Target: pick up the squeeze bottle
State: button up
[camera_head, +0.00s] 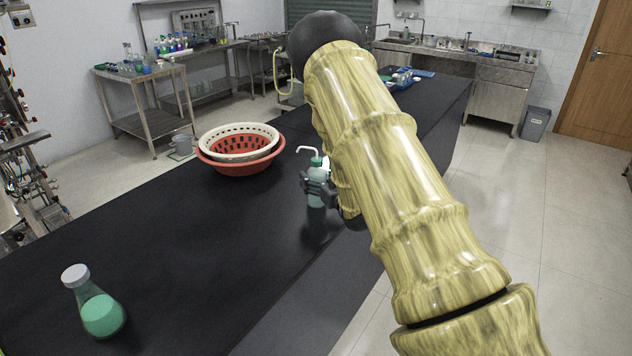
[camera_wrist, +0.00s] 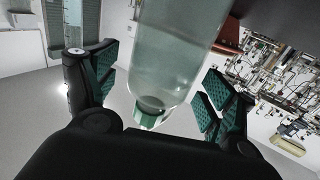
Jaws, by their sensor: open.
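The squeeze bottle (camera_head: 316,172) stands upright on the black table, with a green cap and a bent white nozzle. My gripper (camera_head: 318,188) is around its body, with dark fingers on either side. In the wrist view the clear bottle (camera_wrist: 172,60) fills the middle between the two green-padded fingers of my gripper (camera_wrist: 160,84). The green cap shows low in that view. Gaps show between the bottle and both finger pads, so the gripper is open. My arm hides part of the table behind the bottle.
A red basket (camera_head: 243,168) with a white basket (camera_head: 238,130) in it stands left of the bottle. A flask with green liquid (camera_head: 102,315) stands at the table's near left. The black table (camera_head: 190,240) is bare between them. Blue items (camera_head: 402,78) lie at the far end.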

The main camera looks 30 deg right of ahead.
jog(key=shift+w+d+r, duration=0.1)
jog(key=shift+w, duration=0.45)
jog(key=shift+c, duration=0.2)
jog(key=c, duration=1.4)
jog(key=shift+r, duration=0.1)
